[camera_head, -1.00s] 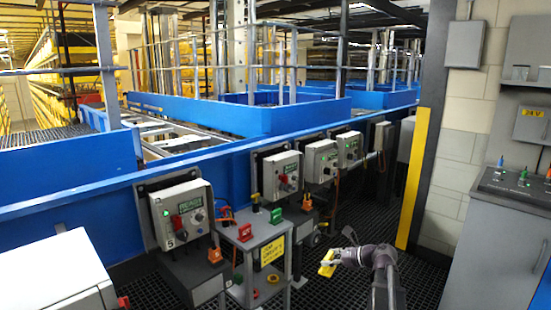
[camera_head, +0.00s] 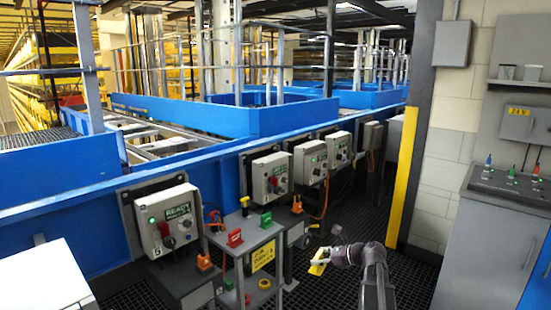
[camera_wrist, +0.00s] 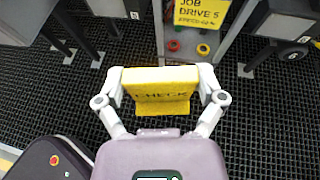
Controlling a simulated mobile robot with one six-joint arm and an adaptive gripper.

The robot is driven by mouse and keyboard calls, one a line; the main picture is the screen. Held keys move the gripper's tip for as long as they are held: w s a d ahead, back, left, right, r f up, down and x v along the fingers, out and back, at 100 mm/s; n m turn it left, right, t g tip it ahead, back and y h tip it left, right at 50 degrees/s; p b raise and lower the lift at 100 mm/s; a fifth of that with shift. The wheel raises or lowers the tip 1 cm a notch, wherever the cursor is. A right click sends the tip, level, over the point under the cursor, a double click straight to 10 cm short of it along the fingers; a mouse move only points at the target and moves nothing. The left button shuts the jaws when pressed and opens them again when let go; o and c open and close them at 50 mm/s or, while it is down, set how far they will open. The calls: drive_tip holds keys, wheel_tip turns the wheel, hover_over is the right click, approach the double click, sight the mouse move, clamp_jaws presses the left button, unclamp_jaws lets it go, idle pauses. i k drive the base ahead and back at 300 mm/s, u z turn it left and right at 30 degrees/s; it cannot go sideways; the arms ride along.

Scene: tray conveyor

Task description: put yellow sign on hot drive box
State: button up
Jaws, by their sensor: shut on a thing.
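My gripper (camera_head: 324,259) is shut on the yellow sign (camera_head: 318,265), above the dark grated floor. In the wrist view the sign (camera_wrist: 160,90) sits between both fingers of my gripper (camera_wrist: 160,88), with dark lettering that seems to read CHECK. Grey drive boxes line the blue conveyor: the nearest one (camera_head: 152,239), marked 5, has a green label and a red knob; others stand further right (camera_head: 267,187), (camera_head: 302,172), (camera_head: 336,157). I cannot tell from the boxes which one is hot. The sign is apart from all boxes.
A small grey stand (camera_head: 220,240) holds red and green tags, with yellow and red rings on its lower shelf. A yellow job card (camera_head: 263,256) on its front reads JOB DRIVE 5 in the wrist view. A yellow post (camera_head: 403,180) and grey cabinet (camera_head: 480,250) stand right.

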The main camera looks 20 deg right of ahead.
sight(271, 157)
drive_tip(key=i, duration=0.9)
drive_tip(key=u, duration=0.05)
